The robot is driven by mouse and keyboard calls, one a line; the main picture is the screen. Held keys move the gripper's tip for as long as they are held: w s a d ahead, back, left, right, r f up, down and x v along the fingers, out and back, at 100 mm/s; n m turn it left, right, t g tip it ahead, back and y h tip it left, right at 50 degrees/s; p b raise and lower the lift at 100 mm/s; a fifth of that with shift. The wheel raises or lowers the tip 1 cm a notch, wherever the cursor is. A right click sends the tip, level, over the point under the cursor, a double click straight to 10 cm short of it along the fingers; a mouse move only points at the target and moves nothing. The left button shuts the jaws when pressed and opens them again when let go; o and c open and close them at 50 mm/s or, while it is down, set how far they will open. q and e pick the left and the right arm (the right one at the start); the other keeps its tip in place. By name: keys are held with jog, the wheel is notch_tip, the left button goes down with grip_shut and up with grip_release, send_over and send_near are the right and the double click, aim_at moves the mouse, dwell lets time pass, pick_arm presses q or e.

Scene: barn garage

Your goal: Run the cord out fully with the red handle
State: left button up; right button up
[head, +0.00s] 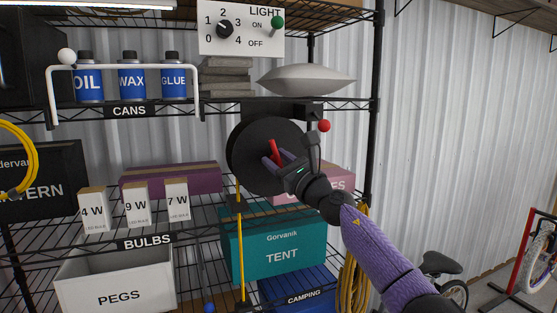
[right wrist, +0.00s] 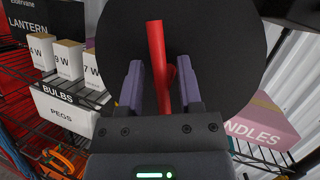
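A black reel disc (head: 248,148) is mounted under the upper shelf, and its face fills the top of the right wrist view (right wrist: 120,35). A red handle (head: 272,147) stands out from the disc; in the right wrist view it is a red bar (right wrist: 157,60). My right gripper (head: 277,162) is at the disc with its fingers apart on either side of the handle (right wrist: 160,85). Gaps show beside the handle, so it does not look clamped. A yellow cord (head: 240,245) hangs below the reel. My left gripper is not in view.
A red ball knob (head: 324,126) is beside the reel. A teal tent box (head: 282,262) and pink box (head: 338,180) are behind and below my arm. Bulb boxes (head: 137,206) stand left of the cord. A coiled yellow cable (head: 354,270) hangs at the rack's right.

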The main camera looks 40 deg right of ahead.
jog(key=shift+o, duration=0.6)
jog(key=shift+r, duration=0.1)
jog(key=shift+s+d, duration=0.15)
jog(key=shift+s, duration=0.15)
jog(key=a+b+v, duration=0.1)
jog(key=b+v, duration=0.4)
jog(key=v, duration=0.4)
jog(key=shift+d+f+b, duration=0.2)
jog(key=shift+d+b, duration=0.1)
jog(key=shift+d, duration=0.1)
jog(key=shift+s, duration=0.15)
